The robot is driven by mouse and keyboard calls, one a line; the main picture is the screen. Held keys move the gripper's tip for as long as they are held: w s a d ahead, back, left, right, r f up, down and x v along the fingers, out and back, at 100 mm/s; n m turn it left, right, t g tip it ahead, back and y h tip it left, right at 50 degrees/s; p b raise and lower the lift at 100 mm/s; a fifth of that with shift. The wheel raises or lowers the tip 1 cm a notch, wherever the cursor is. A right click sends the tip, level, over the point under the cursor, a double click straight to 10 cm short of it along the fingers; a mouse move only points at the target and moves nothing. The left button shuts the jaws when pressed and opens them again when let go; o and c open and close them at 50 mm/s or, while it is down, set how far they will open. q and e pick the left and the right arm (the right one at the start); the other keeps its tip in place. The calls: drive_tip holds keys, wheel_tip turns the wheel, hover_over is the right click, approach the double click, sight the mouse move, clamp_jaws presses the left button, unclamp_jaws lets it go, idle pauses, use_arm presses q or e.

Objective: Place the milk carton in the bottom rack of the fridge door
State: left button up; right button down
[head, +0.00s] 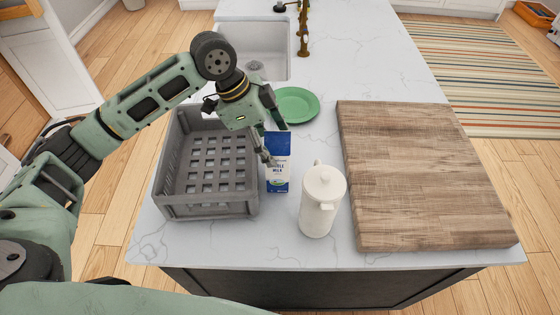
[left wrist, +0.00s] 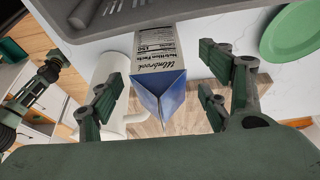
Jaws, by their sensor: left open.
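The blue and white milk carton (head: 279,175) stands upright on the counter, between the grey crate and a white jug. My left gripper (head: 268,142) is at the upper part of the carton. In the left wrist view the carton (left wrist: 158,78) lies between the two open fingers (left wrist: 158,100), with visible gaps on both sides. The fingers do not appear to grip it.
The grey crate (head: 167,197) stands left of the carton and the white jug (head: 322,200) close at its right front. A green plate (head: 296,104) lies behind. A thick wooden board (head: 415,175) covers the counter's right side. A sink (head: 262,50) is at the back.

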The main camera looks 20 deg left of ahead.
use_arm(q)
drive_tip(key=shift+p+x, duration=0.8)
drive_tip(key=shift+x, duration=1.45)
drive_tip(key=shift+d+f, duration=0.1)
drive_tip(key=shift+f, duration=0.2)
drive_tip(key=shift+s, duration=0.1)
drive_tip(key=shift+c, duration=0.6)
drive_tip(key=c, duration=1.1)
clamp_jaws()
drive_tip(key=shift+r, duration=0.1)
use_arm(e)
drive_tip(key=shift+s+a+r, duration=0.1)
drive_tip(key=shift+a+r, duration=0.95)
drive_tip(key=shift+r, duration=0.1)
